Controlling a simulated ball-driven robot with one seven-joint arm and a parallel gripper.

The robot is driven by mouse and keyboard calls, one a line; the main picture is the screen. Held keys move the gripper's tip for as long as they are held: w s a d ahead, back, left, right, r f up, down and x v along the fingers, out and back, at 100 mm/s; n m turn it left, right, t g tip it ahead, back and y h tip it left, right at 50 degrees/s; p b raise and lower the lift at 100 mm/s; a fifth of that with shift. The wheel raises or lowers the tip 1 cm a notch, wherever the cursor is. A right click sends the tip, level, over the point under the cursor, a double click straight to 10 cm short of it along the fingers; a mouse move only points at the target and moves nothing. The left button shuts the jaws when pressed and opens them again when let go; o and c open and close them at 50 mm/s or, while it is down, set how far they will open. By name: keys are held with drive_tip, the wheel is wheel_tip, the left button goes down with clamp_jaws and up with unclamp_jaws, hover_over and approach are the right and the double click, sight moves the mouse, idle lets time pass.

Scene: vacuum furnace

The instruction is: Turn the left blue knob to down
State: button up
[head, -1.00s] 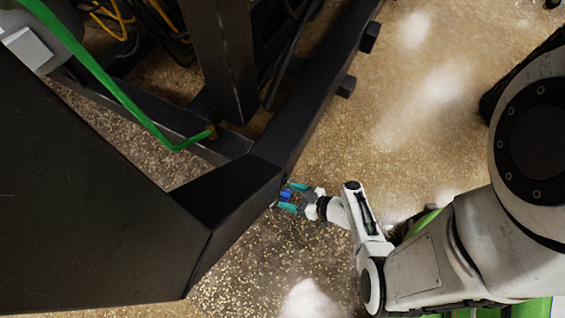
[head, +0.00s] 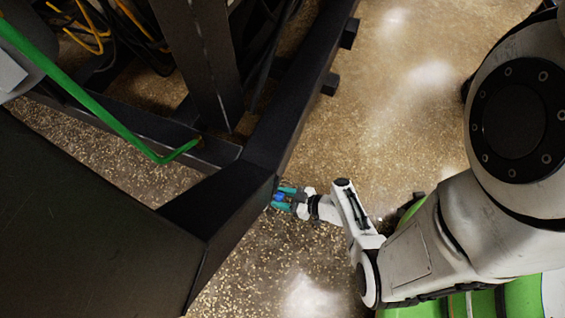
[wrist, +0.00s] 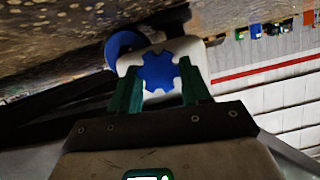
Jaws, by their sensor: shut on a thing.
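A blue lobed knob (wrist: 160,72) sits between the two teal fingers of my gripper (wrist: 161,92) in the wrist view, with a pale plate or body behind it. My gripper is shut on this knob. A second blue round part (wrist: 122,44) shows just behind and to the left of it. In the head view my gripper (head: 287,198) is at the edge of the black cabinet, and the blue knob (head: 279,198) shows only as a small patch between the fingers. Which way the knob points cannot be told.
The black cabinet (head: 85,225) fills the left of the head view, with a dark frame beam (head: 290,115) running up from it. A green pipe (head: 90,95) crosses above. The speckled floor to the right of the beam (head: 370,120) is clear.

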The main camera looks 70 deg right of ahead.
drive_tip(key=shift+c, duration=0.2)
drive_tip(key=m+y, duration=0.2)
drive_tip(key=shift+d+m, duration=0.25)
drive_tip(key=shift+m, duration=0.05)
drive_tip(key=shift+f+m+t+y, duration=0.15)
drive_tip(key=shift+m+t+y, duration=0.15)
drive_tip(key=shift+m+y, duration=0.8)
drive_tip(key=shift+d+m, duration=0.1)
drive_tip(key=shift+m, duration=0.3)
drive_tip(key=o, duration=1.1)
drive_tip(key=shift+c, duration=0.2)
drive_tip(key=v, duration=1.1)
drive_tip(key=shift+p, duration=0.4)
